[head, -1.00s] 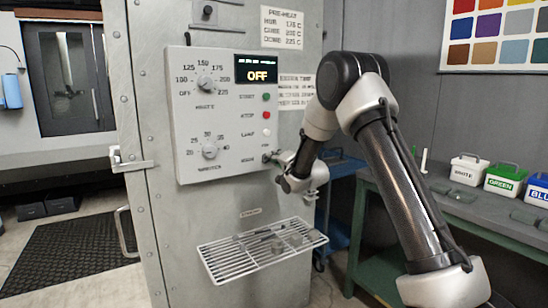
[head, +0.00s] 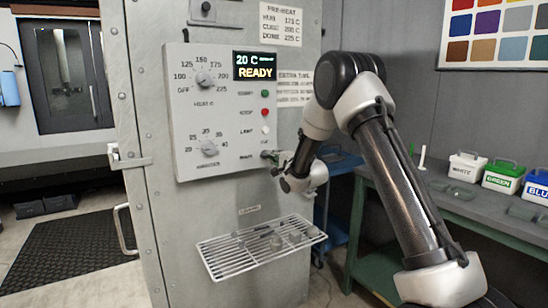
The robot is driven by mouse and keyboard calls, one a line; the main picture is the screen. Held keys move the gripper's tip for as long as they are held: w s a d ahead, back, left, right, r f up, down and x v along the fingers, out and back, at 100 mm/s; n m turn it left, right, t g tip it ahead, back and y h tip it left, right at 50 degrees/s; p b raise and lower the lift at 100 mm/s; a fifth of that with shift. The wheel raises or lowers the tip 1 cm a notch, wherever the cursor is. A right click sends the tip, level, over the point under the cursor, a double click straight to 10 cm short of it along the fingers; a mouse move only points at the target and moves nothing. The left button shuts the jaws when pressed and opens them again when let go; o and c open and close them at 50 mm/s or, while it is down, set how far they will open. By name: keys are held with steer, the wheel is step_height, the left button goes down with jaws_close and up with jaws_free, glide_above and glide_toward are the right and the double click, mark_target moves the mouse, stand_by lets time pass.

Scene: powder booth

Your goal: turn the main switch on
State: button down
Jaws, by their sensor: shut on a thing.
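The control panel (head: 215,125) is on the front of the grey oven. Its display (head: 255,66) reads "20 C" and "READY". The main switch (head: 267,155) is at the panel's lower right, below the lamp button; it is small and partly hidden by the fingers. My gripper (head: 278,158) reaches it from the right and is shut on it. The finger details are too small to make out.
A wire rack (head: 255,245) sticks out from the oven below the panel. A green bench (head: 440,200) on the right holds white (head: 467,168), green (head: 503,178) and blue tubs. A door handle (head: 124,230) stands at the oven's left edge.

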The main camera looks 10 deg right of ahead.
steer(key=shift+f, duration=0.1)
steer(key=c, duration=1.5)
jaws_free()
steer(key=shift+s, duration=0.1)
steer(key=v, duration=1.2)
